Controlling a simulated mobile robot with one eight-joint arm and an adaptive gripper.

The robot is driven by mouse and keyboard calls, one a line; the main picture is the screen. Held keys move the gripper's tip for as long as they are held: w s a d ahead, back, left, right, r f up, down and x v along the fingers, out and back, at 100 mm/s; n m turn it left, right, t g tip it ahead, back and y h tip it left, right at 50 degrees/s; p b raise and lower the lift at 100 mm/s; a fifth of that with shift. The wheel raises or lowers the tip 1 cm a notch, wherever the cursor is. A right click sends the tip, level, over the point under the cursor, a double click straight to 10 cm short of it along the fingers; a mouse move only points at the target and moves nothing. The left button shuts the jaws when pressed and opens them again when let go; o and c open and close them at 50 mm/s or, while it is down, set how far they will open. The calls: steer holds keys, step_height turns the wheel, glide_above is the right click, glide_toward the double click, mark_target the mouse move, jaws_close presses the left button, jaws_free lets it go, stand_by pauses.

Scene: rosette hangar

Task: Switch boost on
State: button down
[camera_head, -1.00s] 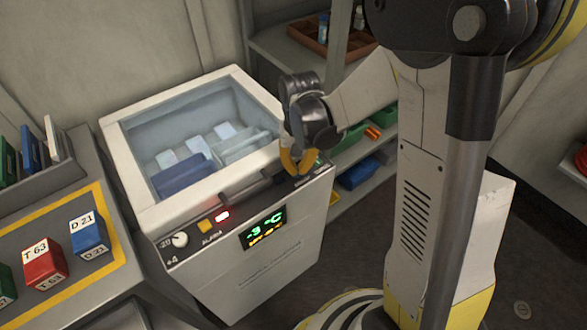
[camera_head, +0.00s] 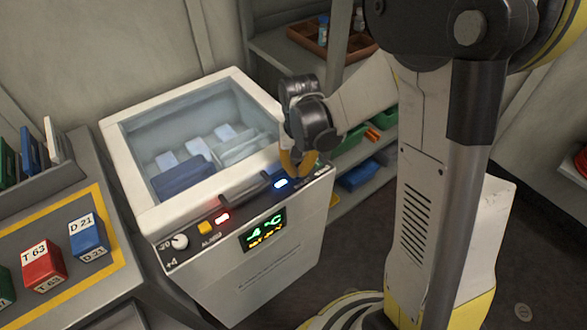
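A white chest freezer (camera_head: 262,268) with a glass lid (camera_head: 195,125) stands in the middle of the view. Its dark front panel holds a white dial (camera_head: 179,242), a yellow button (camera_head: 204,228), a lit red light (camera_head: 222,218) and a lit blue light (camera_head: 280,184). The display (camera_head: 263,230) shows what looks like -4 °C with a yellow line below. My gripper (camera_head: 297,170) points down at the right end of the panel, just right of the blue light. It hides the control under it. I cannot tell contact or finger gap.
A bench (camera_head: 105,233) at left carries a red T 63 block (camera_head: 44,267) and a blue D 21 block (camera_head: 88,238). Shelves with a brown tray (camera_head: 308,36) and green and blue bins (camera_head: 357,176) stand behind at right. The floor in front is clear.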

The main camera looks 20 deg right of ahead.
mark_target(298, 176)
steer(key=shift+r+p, duration=2.05)
steer(key=shift+r, duration=1.05)
steer(key=shift+r, duration=0.15)
steer(key=s+r+n+t, duration=0.2)
steer(key=s+r+t, duration=0.5)
steer(key=s+r, duration=0.5)
steer(key=shift+s+r, duration=0.35)
steer(key=shift+r, duration=1.35)
